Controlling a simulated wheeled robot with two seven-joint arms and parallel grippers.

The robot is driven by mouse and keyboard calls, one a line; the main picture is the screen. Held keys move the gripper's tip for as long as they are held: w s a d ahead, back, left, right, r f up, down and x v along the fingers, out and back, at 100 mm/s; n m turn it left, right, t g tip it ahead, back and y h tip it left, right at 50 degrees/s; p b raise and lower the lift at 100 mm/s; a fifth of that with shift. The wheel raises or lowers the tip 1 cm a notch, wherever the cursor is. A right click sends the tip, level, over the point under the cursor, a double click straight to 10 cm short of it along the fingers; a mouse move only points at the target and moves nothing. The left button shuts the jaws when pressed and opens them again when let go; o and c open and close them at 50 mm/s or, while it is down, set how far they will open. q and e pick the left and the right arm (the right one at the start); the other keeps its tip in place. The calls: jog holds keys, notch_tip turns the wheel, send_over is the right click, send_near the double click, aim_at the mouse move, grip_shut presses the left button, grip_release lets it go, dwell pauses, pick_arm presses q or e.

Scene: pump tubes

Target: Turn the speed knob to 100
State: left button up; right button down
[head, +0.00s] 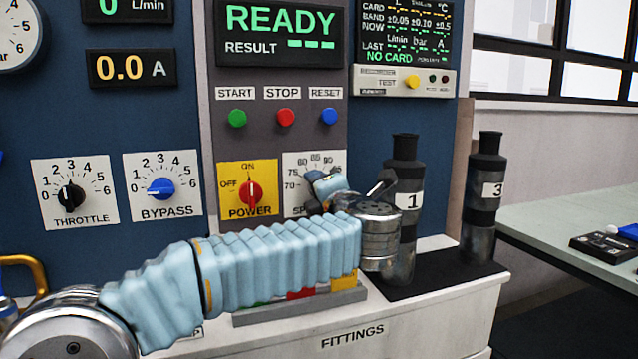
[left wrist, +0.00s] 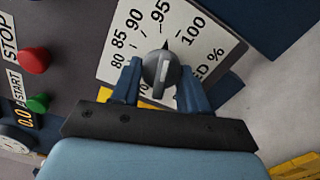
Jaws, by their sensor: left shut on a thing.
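The speed dial's plate (head: 300,165) is on the right of the grey panel, largely hidden by my left gripper (head: 328,186) in the head view. In the left wrist view, the grey speed knob (left wrist: 161,75) sits between the two blue fingers of my left gripper (left wrist: 160,88). The fingers are shut on the knob from both sides. Its dark pointer tip points up, near 95 and slightly towards 100 on the plate (left wrist: 205,62). My right gripper is in neither view.
The red power knob (head: 250,193) is just left of the speed dial. Start, stop (head: 285,117) and reset buttons sit above. Dark cylinders marked 1 (head: 405,225) and 3 (head: 483,210) stand to the right on a black mat. The display (head: 280,30) reads READY.

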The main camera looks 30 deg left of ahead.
pick_arm(q)
jog(key=shift+m+p, duration=0.35)
jog(key=shift+m, duration=1.65)
jog(key=o, duration=1)
jog(key=shift+d, duration=0.1)
jog(key=b+v, duration=0.2)
jog(key=v, duration=1.1)
jog(key=shift+s+d, duration=0.2)
jog(key=shift+s, duration=0.1)
